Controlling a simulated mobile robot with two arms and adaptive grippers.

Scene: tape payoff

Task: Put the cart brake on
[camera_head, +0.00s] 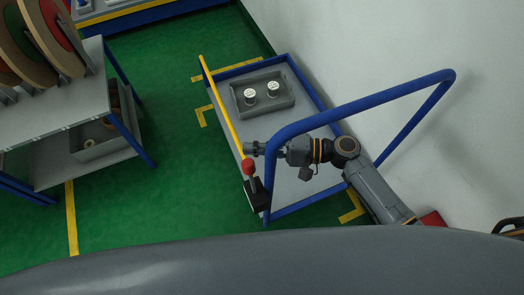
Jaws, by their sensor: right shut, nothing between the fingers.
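The cart (222,87) has a grey deck, a blue frame and a tall blue push handle (365,98). The brake lever, with a red knob (248,166), rises from a black box (257,194) at the cart's near left corner. My right gripper (249,148) reaches in from the right, under the handle bar. It is shut and empty, its tips just above the red knob in the picture; I cannot tell whether they touch it. My left gripper is not in view.
A grey tray (243,110) with two white-topped spools (272,89) sits on the cart deck. A yellow bar (222,108) runs along the cart's left side. A white wall (370,50) is close on the right. A shelf rack (80,120) with reels stands left; green floor between is clear.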

